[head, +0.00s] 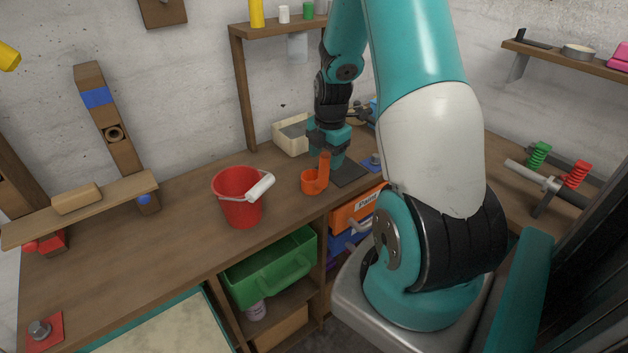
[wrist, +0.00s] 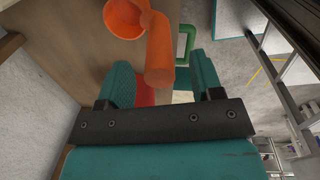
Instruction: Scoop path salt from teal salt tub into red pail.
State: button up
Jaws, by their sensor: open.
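An orange scoop (head: 312,183) stands on the wooden workbench with its handle pointing up. In the wrist view the scoop's handle (wrist: 158,62) shows between my open fingertips, with no clear contact. My gripper (head: 326,152) is just behind and above the scoop in the head view. The red pail (head: 240,210), with a white grip on its bail, stands upright on the bench left of the scoop; I cannot see its bottom. A teal-rimmed tub (head: 205,312) with pale, grainy contents is at the bottom left, cut off by the frame.
A cream bin (head: 289,145) with grey contents stands behind my gripper. A green bin (head: 268,272) and an orange drawer box (head: 352,212) sit under the bench top. A raised plank (head: 110,200) is at the left.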

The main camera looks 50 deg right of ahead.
jog(key=shift+w+f, duration=0.1)
jog(key=shift+f, duration=1)
grip_shut()
jog(key=shift+r, duration=0.1)
